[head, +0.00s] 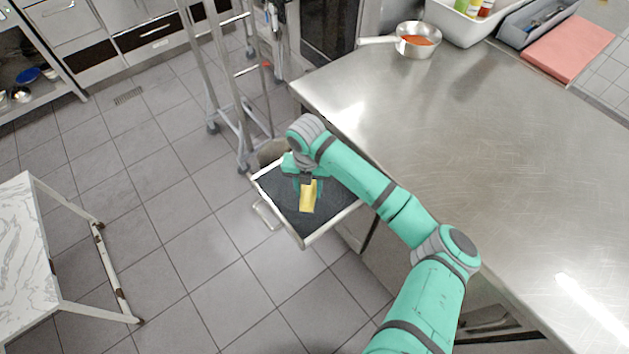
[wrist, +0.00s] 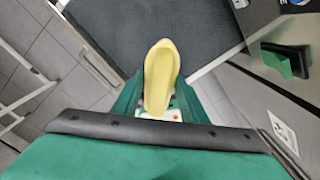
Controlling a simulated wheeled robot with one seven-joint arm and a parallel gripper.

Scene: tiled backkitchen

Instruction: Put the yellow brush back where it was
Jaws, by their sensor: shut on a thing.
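The yellow brush (head: 308,196) is at the end of my arm, over the open drawer. In the wrist view the brush (wrist: 159,72) stands between my gripper's green fingers, and my gripper (wrist: 155,100) is shut on it. In the head view my gripper (head: 305,178) is partly hidden by my own wrist. The drawer (head: 330,223) is pulled out from under the steel counter and has a dark, flat bottom that looks empty. I cannot tell whether the brush touches the drawer bottom.
The steel counter (head: 480,130) fills the right side. On it are a pan (head: 417,48) with red contents, a white tub (head: 450,25) and a pink board (head: 568,50). A metal trolley (head: 225,90) stands behind the drawer. A marble-topped table (head: 25,250) is at left. Tiled floor between is clear.

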